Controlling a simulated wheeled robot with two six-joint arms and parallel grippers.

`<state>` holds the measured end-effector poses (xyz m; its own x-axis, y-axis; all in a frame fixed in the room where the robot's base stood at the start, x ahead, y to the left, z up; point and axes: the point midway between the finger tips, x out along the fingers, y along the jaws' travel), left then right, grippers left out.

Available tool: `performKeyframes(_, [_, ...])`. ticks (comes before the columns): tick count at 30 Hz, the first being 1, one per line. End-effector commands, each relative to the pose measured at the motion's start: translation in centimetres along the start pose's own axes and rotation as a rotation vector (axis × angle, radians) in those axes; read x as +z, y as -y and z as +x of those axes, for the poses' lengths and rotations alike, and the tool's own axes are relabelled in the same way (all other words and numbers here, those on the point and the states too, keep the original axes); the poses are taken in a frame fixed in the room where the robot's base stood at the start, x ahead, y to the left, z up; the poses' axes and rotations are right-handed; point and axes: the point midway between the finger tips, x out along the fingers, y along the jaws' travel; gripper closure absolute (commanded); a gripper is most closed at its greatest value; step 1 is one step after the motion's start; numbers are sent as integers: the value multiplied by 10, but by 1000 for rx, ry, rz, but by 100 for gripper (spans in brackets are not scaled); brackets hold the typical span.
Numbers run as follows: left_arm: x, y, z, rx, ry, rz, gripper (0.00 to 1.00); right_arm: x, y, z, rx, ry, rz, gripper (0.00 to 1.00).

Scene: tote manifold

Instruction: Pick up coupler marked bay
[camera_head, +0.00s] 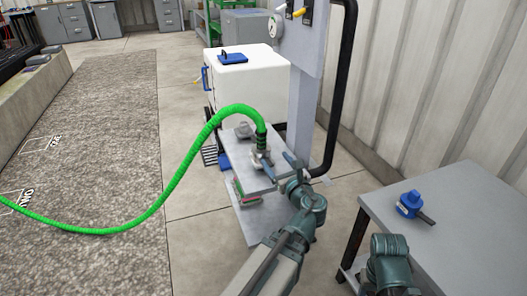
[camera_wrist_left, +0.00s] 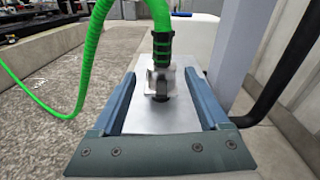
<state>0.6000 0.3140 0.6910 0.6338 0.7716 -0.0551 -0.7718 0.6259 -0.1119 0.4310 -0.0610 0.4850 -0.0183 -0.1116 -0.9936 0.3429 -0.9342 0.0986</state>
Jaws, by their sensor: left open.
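A coupler (camera_head: 261,157) with a grey metal end and a black ribbed collar hangs on the end of a bright green hose (camera_head: 181,172). It stands upright over a grey shelf. In the left wrist view the coupler (camera_wrist_left: 160,79) is near the middle, between and beyond the two fingers. My left gripper (camera_head: 274,160) is open, its fingers pointing at the coupler, with nothing held. It also shows in the left wrist view (camera_wrist_left: 161,78). I cannot read any bay marking on the coupler. My right gripper is out of view.
A white tote (camera_head: 250,82) with a blue handle stands behind the shelf (camera_head: 255,182). A grey post (camera_head: 304,105) and a black bent pipe (camera_head: 340,95) rise to the right. A grey table (camera_head: 470,220) at right holds a blue fitting (camera_head: 410,202). Open floor lies left.

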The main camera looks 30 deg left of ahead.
Motion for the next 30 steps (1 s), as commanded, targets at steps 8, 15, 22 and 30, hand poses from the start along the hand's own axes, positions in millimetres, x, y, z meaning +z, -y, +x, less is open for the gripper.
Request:
performKeyframes(8, [12,3,6,-21,57,119,22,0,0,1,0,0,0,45])
performKeyframes(15, [14,5,46,-17,55,115,22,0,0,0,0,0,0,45])
performKeyframes(22, [17,5,81,-18,54,114,22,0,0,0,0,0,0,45])
performKeyframes(30, [17,5,90,-21,54,113,22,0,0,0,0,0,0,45])
